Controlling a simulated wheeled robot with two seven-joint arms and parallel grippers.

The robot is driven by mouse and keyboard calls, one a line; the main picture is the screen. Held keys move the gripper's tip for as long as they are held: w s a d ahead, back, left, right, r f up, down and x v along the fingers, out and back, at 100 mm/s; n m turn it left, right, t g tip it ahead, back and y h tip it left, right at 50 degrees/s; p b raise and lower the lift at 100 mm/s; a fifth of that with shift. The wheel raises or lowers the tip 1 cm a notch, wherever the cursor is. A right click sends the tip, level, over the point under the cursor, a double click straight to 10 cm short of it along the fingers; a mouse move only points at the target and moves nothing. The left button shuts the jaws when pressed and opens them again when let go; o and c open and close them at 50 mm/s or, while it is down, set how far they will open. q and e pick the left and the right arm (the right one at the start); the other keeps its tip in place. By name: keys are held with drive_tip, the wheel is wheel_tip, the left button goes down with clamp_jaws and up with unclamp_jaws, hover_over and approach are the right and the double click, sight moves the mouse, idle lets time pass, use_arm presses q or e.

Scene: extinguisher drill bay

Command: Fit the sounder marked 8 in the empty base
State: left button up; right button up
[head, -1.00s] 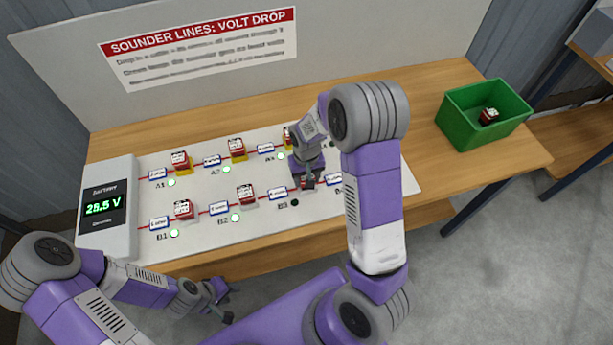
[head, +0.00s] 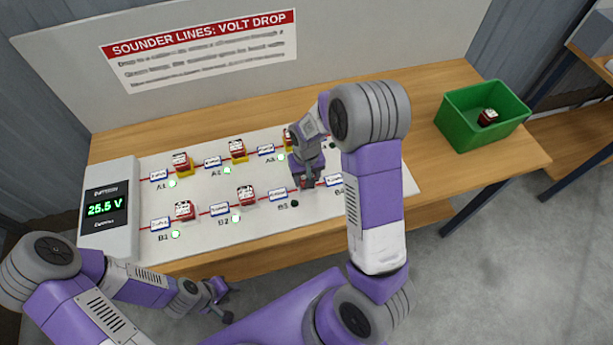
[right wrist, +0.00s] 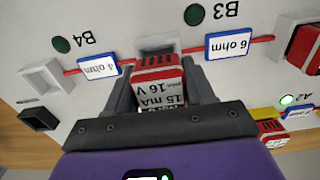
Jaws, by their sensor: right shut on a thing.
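My right gripper (head: 308,184) is shut on a sounder with a red top and a white label. In the right wrist view the sounder (right wrist: 158,80) sits between the fingers, and its label reads 15 mA, 16 V. No 8 is readable on it. A pale grey base (right wrist: 158,44) near B3 shows just beyond the sounder and is partly hidden by it. I cannot tell whether they touch. Another pale base (right wrist: 45,78) near B4 looks empty. My left gripper (head: 222,302) is open and empty, low in front of the bench.
The white board (head: 205,192) carries several fitted sounders with green lamps lit. The B3 lamp (head: 295,203) is dark. The battery box (head: 108,210) reads about 25.5 V. A green bin (head: 470,128) at the right holds one red-topped sounder (head: 488,117).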

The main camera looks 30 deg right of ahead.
drive_tip(key=shift+r+p, duration=1.2)
drive_tip(key=shift+r, duration=0.5)
